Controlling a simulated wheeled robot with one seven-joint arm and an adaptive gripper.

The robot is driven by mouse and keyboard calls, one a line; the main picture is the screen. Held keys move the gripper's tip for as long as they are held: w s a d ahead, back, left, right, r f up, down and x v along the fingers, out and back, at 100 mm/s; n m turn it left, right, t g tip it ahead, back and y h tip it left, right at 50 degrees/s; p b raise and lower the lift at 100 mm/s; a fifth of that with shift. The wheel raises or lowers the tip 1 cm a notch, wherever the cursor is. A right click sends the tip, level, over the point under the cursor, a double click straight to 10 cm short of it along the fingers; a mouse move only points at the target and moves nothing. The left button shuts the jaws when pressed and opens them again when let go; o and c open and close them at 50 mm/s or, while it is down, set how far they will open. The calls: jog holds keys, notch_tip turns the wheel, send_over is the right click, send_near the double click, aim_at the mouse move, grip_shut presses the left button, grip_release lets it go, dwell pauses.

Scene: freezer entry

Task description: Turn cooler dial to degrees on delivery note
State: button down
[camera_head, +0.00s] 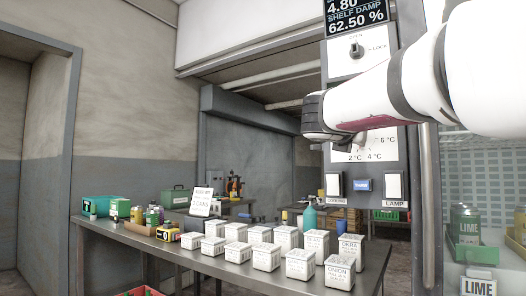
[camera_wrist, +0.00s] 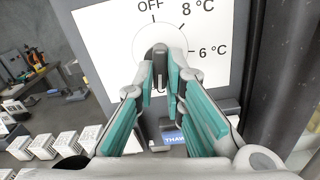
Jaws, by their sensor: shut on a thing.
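The cooler dial (camera_wrist: 158,52) is a dark knob on a white plate (camera_wrist: 105,25). OFF, 8 °C and 6 °C show around it in the wrist view. My gripper (camera_wrist: 161,66) has its teal-padded fingers closed on the knob from both sides. The fingers cover much of the knob, so I cannot tell its exact setting. In the head view my arm hides the knob and most of its plate (camera_head: 376,154), with 2 °C, 4 °C and 6 °C showing below. I cannot make out a delivery note for certain.
A switch (camera_head: 335,184), a blue THAW button (camera_head: 363,185) and a LAMP switch (camera_head: 394,186) sit below the dial. A lock knob (camera_head: 356,50) is above. A metal table (camera_head: 157,246) carries several labelled white boxes and a propped sign (camera_head: 201,202).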

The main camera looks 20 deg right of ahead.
jog(key=shift+f+m+b, duration=0.15)
jog(key=shift+m+b, duration=0.55)
jog(key=shift+m, duration=0.1)
jog(key=c, duration=1.7)
grip_release()
jog(key=shift+o, duration=0.2)
jog(key=shift+a, duration=0.1)
jog(key=v, duration=1.1)
jog(key=shift+s+a, duration=0.3)
